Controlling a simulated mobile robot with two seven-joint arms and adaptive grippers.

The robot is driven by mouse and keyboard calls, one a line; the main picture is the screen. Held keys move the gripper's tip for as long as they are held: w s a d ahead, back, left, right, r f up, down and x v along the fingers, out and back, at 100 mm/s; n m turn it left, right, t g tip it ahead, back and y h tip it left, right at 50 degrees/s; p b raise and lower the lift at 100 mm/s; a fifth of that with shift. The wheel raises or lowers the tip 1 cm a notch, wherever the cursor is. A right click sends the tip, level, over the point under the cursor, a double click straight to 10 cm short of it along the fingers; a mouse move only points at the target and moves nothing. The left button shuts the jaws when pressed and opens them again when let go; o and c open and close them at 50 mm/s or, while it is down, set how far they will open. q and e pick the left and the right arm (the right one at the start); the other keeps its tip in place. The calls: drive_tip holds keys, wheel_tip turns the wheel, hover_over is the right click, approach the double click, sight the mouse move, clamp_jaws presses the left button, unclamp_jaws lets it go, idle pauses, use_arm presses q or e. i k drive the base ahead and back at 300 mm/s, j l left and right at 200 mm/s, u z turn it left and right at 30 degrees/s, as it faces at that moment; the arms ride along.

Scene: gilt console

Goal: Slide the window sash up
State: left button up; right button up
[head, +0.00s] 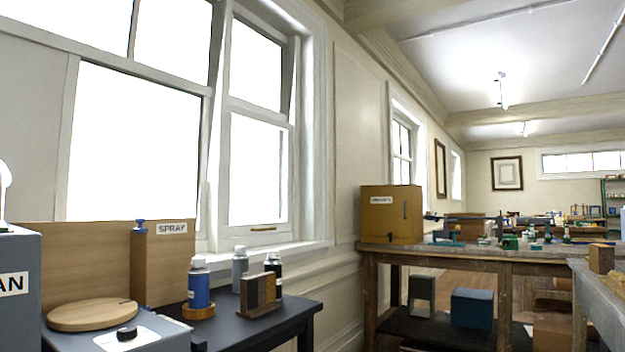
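The window sash (259,234) is the lower part of the white-framed window in the left half of the head view. Its bottom rail sits low, close to the sill (275,250), and carries a small brass-coloured lift (263,229). The upper sash (256,64) is above it, and the panes are bright white. A second large window (135,145) stands to its left. Neither of my grippers shows in the head view.
A dark table (290,316) below the window holds a blue bottle (199,290), a grey bottle (240,268), a wood sample block (259,297) and a wooden box labelled SPRAY (163,265). A wooden workbench (480,260) with a yellow-brown box (391,218) stands to the right.

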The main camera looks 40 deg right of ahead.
sight(258, 199)
drive_tip(key=z, duration=1.1)
drive_tip(key=i+l, duration=0.15)
drive_tip(key=i+l+z, duration=0.2)
drive_tip(key=i+z, duration=0.9)
drive_tip(key=i, duration=0.2)
drive_tip(key=i+l, duration=0.15)
drive_tip(key=i, duration=0.65)
drive_tip(key=i+l+z, duration=0.1)
drive_tip(key=i, duration=0.7)
drive_tip(key=i+u, duration=0.15)
drive_tip(key=i, duration=1.5)
drive_tip(key=i+l+u, duration=0.1)
drive_tip(key=i+u, duration=0.15)
drive_tip(key=u, duration=0.2)
drive_tip(key=i+l+u, duration=0.2)
drive_tip(key=u, duration=0.2)
drive_tip(key=i+l+u, duration=0.2)
drive_tip(key=u, duration=0.25)
